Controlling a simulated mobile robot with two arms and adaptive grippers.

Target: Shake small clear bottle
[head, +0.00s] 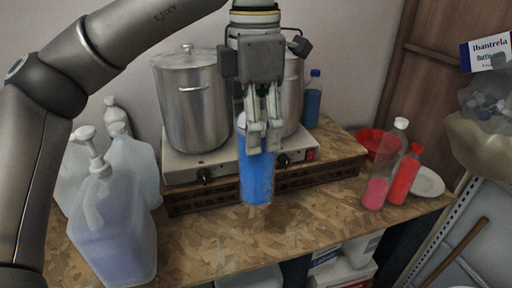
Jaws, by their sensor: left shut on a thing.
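A small clear bottle (256,182) with blue liquid hangs upright in my left gripper (262,150). The gripper points down and its fingers are shut around the upper part of the bottle, which hides the bottle's top. The bottle is in front of the two-burner hot plate (235,158), with its lower end over the wooden board table (225,235). I cannot tell how far its base is above the table. My right gripper is not in view.
Steel pots (190,105) stand on the hot plate, with a blue bottle (313,100) behind. Large jugs (115,225) stand at left. A pink-filled clear bottle (376,188), a red bottle (404,178), a red bowl (370,140) and a white plate (430,183) are at right. The front middle is clear.

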